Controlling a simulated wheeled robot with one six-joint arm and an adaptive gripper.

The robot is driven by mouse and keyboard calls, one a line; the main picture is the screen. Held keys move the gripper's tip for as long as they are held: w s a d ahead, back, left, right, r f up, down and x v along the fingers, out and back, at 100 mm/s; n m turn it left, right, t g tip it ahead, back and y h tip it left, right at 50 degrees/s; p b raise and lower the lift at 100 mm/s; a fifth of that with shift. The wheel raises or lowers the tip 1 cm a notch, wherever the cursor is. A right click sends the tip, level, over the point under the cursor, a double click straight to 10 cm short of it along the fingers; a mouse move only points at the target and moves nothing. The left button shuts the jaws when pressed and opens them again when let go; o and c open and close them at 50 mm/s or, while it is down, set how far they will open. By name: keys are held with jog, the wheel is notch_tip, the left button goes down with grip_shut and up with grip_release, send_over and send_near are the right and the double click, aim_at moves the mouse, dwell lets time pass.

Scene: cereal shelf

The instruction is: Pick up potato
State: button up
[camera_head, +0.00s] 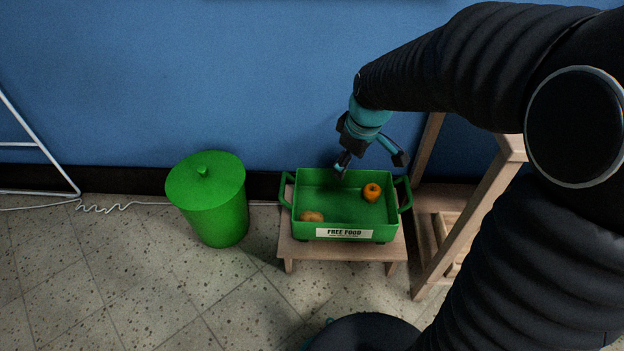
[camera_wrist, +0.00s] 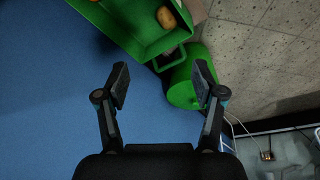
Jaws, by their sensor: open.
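The potato (camera_head: 312,216) is a small tan-brown lump lying in the front left corner of the green tray (camera_head: 318,178). The potato also shows in the wrist view (camera_wrist: 166,18) near the top, inside the tray's corner. My gripper (camera_head: 372,165) is above the back part of the tray, apart from the potato, which lies lower and to the left in the head view. In the wrist view my gripper (camera_wrist: 163,84) has its two fingers spread wide with nothing between them.
An orange round fruit (camera_head: 371,192) sits in the tray's right part. The tray stands on a low wooden stool (camera_head: 290,250) against the blue wall. A green lidded bin (camera_head: 207,200) stands to the left. A wooden shelf frame (camera_head: 470,215) is close on the right.

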aim_at(313, 216)
jog(key=w+a+f+n, duration=0.2)
jog(key=a+f, duration=0.1)
jog(key=f, duration=0.6)
jog(key=w+a+f+n+g, duration=0.1)
jog(key=w+a+f+n, duration=0.1)
jog(key=f, duration=0.8)
jog(key=w+a+f+n+g+b, duration=0.1)
jog(key=w+a+f+n, duration=0.2)
jog(key=f, duration=0.6)
jog(key=shift+w+a+f, duration=0.15)
jog(key=shift+w+a, duration=0.25)
jog(key=shift+w, duration=0.1)
jog(key=f, duration=0.5)
jog(key=shift+d, duration=0.3)
jog(key=shift+w+a+f, duration=0.1)
jog(key=shift+f, duration=0.35)
jog(key=c, duration=0.9)
